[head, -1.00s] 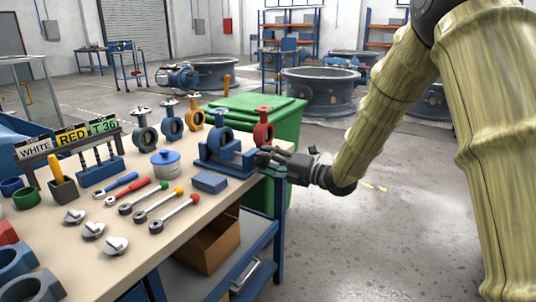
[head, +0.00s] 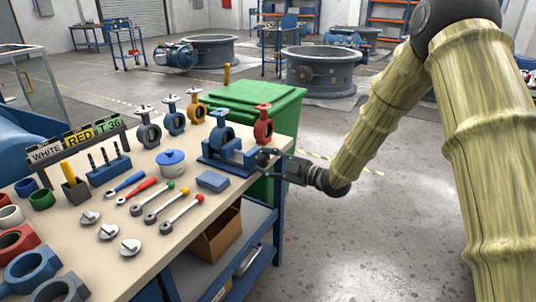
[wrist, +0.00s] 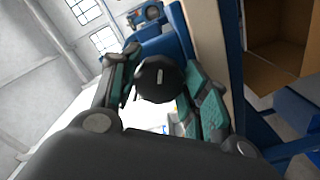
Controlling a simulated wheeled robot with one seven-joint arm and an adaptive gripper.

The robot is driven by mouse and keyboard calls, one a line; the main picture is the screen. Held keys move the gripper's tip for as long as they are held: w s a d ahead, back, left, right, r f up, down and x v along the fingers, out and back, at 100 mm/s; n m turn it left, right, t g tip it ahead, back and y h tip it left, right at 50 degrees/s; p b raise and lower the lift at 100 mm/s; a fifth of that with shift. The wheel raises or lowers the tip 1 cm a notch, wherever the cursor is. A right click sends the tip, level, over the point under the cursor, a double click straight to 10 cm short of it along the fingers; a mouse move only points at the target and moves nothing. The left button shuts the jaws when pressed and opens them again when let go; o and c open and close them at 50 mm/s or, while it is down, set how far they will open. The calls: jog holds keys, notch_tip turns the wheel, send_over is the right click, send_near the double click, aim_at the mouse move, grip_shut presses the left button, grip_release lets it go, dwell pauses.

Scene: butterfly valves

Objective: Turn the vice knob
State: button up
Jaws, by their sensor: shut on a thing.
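The blue vice (head: 226,158) stands at the right edge of the workbench and holds a blue butterfly valve (head: 222,130) upright. Its dark round knob (wrist: 157,80) shows in the wrist view with a small light mark on its face. My gripper (head: 268,161) is at the vice's right end, with its fingers around the knob. In the wrist view my gripper (wrist: 160,88) has one teal-padded finger on each side of the knob and is shut on it. In the head view the fingers largely hide the knob.
The workbench (head: 150,240) carries several valves, ratchet wrenches (head: 173,207), a blue-lidded pot (head: 171,162) and a blue block (head: 212,181). A green bin (head: 275,105) stands behind the vice. A cardboard box (head: 217,235) is on the shelf below. The floor to the right is open.

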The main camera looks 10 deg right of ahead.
jog(key=m+p, duration=0.3)
jog(key=m, duration=0.1)
jog(key=shift+r+m+p, duration=0.1)
jog(key=shift+m+p, duration=0.2)
jog(key=m+p, duration=0.2)
jog(key=m, duration=0.1)
jog(key=shift+s+m+p, duration=0.1)
jog(key=shift+m+p, duration=0.25)
jog(key=shift+m, duration=0.05)
jog(key=m+p, duration=0.2)
jog(key=m, duration=0.2)
jog(key=shift+a+p, duration=0.1)
jog(key=shift+p, duration=0.25)
jog(key=shift+s+m+p, duration=0.1)
jog(key=shift+m+p, duration=0.8)
jog(key=shift+m, duration=1.2)
jog(key=shift+f, duration=0.2)
jog(key=o, duration=1)
